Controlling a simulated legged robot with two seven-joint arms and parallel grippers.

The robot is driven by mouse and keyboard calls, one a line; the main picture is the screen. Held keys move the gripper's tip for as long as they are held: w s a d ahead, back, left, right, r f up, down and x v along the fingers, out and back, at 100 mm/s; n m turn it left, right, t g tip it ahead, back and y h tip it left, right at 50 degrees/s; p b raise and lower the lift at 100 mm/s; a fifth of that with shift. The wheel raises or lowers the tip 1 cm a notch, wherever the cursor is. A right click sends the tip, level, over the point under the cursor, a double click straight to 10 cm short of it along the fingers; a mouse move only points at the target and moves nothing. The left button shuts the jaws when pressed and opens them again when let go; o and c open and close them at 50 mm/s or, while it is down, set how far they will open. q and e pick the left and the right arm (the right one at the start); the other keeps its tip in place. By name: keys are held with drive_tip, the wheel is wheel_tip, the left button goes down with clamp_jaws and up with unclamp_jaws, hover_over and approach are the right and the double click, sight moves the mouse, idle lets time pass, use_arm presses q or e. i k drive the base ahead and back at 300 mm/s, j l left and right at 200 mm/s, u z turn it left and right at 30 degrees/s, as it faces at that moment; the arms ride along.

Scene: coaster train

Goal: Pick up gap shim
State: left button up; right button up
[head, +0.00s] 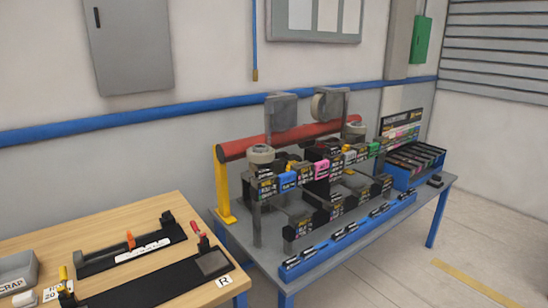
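I cannot tell which thing is the gap shim; nothing in the head view is clearly recognisable as it. A wooden table at the lower left carries a black fixture (132,250) with a white strip and an orange upright piece (131,240). In front of it lies a longer black plate (150,283) with a red-handled clamp (200,237) at its far right and a yellow-handled one (64,275) at its left. A white label "R" (223,281) lies near the table's right edge. Neither of my grippers is in view.
A grey scrap bin (18,273) stands at the table's left edge. To the right, a grey bench (262,246) holds a rack of small labelled parts, a red roller (290,138) and a blue tray (348,236). Floor (400,275) is clear at the lower right.

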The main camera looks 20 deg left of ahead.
sight(262, 174)
drive_tip(key=i+z, duration=0.35)
drive_tip(key=i, duration=0.85)
